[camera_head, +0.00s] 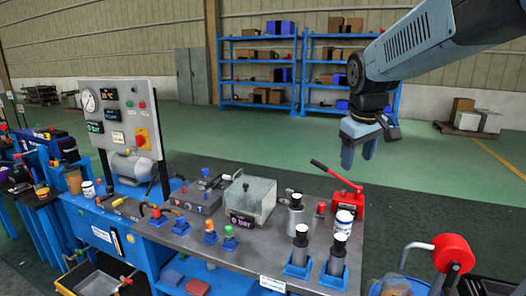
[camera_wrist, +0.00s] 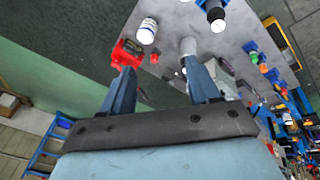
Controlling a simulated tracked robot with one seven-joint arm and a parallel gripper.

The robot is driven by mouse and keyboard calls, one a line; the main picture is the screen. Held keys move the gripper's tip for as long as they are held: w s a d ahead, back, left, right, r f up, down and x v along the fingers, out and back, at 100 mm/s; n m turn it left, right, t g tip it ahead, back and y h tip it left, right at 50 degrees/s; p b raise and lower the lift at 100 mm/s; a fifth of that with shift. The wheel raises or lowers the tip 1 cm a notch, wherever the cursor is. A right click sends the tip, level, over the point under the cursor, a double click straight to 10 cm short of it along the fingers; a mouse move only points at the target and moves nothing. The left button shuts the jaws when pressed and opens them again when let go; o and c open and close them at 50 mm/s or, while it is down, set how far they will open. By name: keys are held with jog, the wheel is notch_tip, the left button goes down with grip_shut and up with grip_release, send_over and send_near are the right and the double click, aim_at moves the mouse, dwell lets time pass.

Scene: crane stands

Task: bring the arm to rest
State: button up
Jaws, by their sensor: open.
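My arm (camera_head: 430,40) reaches in from the upper right in the head view. My gripper (camera_head: 359,155) hangs from it, fingers pointing down, above and behind the right part of the workbench. In the wrist view my gripper (camera_wrist: 163,88) has its two blue fingers spread apart with nothing held between them. The grey bench top (camera_head: 185,235) lies below and beyond the fingertips. A red hand-lever device (camera_head: 347,197) stands on the bench's right end, below the gripper and apart from it; it also shows near the left finger in the wrist view (camera_wrist: 127,54).
A white jar (camera_head: 344,222), several silver cylinders (camera_head: 300,240) in blue stands and a transparent box (camera_head: 250,195) are on the bench. A gauge panel (camera_head: 125,115) rises at left. A red reel (camera_head: 453,252) is at lower right.

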jog(key=s+f+m+t, duration=0.1)
jog(key=s+m, duration=0.1)
jog(key=s, duration=0.6)
jog(key=s+f+m+t+y, duration=0.1)
jog(key=s+m, duration=0.2)
jog(key=s, duration=0.6)
jog(key=shift+s+d+f, duration=0.2)
jog(key=shift+d+f, duration=0.1)
jog(key=shift+d, duration=0.05)
